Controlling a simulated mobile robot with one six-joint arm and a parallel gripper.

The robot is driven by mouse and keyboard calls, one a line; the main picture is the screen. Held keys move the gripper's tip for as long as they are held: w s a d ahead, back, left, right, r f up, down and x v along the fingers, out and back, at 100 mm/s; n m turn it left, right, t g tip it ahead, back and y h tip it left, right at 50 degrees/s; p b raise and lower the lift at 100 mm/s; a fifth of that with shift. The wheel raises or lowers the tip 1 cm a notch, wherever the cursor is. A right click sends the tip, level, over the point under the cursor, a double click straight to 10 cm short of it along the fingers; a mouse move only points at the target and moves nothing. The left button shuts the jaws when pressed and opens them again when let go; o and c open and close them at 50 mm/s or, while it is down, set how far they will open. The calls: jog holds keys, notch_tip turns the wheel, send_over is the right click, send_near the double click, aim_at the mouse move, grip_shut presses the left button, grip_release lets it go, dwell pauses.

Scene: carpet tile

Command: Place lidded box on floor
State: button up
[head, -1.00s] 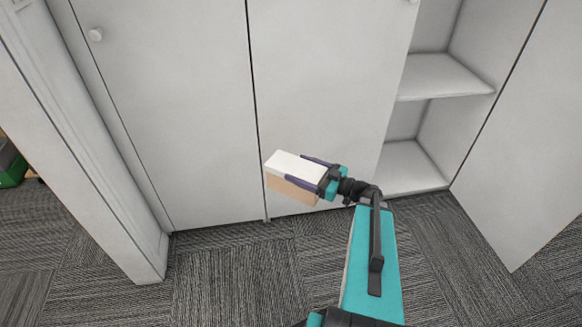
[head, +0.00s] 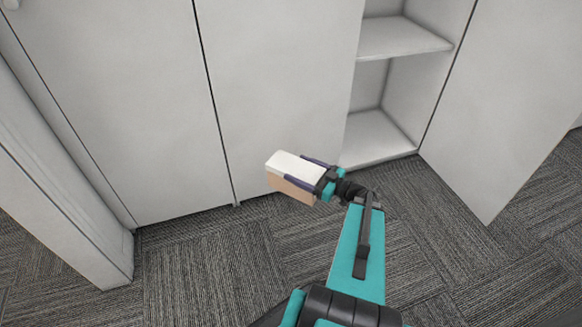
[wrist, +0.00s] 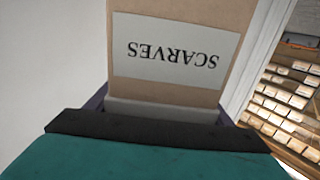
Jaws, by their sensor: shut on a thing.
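The lidded box (head: 292,188) has a white lid and a tan cardboard body. My gripper (head: 306,172) is shut on it, with one dark purple finger along each side. The box is held in front of the pale cabinet doors and looks raised above the floor, slightly tilted in the head view. In the wrist view the box (wrist: 180,52) fills the middle and shows a white label reading "SCARVES", upside down. The grey carpet-tile floor (head: 205,275) spreads below; the box's underside is hidden.
White cabinet doors (head: 115,110) stand shut behind the box. To the right, an open compartment shows shelves (head: 400,40), and its open door (head: 500,110) juts out. A white post (head: 75,215) stands at left. Bare carpet lies in front of the cabinet.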

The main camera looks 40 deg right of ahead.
jog(key=s+d+f+m+h+b, duration=0.1)
jog(key=s+d+f+b, duration=0.2)
jog(key=f, duration=0.4)
jog(key=s+d+f+m+h+b, duration=0.1)
jog(key=s+d+f+h+b, duration=0.1)
jog(key=s+f+b, duration=0.3)
jog(key=s+d+f+m+t+h+b, duration=0.1)
jog(key=s+d+f+b, duration=0.3)
jog(key=f, duration=0.5)
jog(key=shift+s+d+f+h+b, duration=0.2)
jog(key=shift+d+h+b, duration=0.25)
jog(key=shift+b, duration=0.35)
jog(key=shift+s+d, duration=0.1)
